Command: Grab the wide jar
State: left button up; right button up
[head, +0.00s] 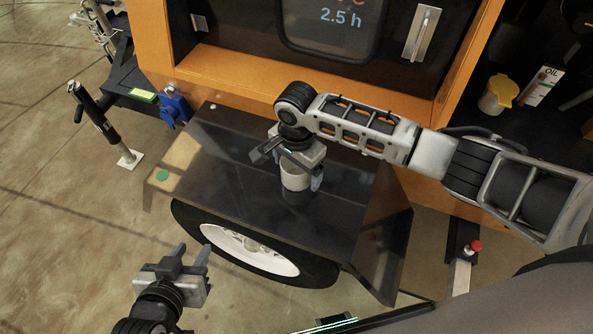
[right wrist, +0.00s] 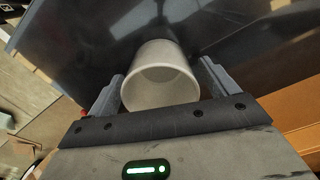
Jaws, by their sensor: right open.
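The wide jar (head: 295,177) is a pale, open-topped cylinder standing on the dark fender top. In the right wrist view the jar (right wrist: 160,72) sits between the two fingers, its open mouth facing the camera. My right gripper (head: 291,175) is over the jar in the head view, partly hiding its top. In the right wrist view the right gripper (right wrist: 163,82) is open, with a finger on each side of the jar; a gap shows on the right side. My left gripper (head: 192,256) is open and empty at the lower left, beside the wheel and away from the jar.
The jar stands on the black fender (head: 230,150) above a white-rimmed wheel (head: 250,249). An orange cabinet frame (head: 240,82) rises behind it. A yellow-lidded container (head: 497,95) stands on a shelf at right. Much of the fender top is clear.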

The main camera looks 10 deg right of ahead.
jog(key=shift+f, duration=0.1)
jog(key=c, duration=1.1)
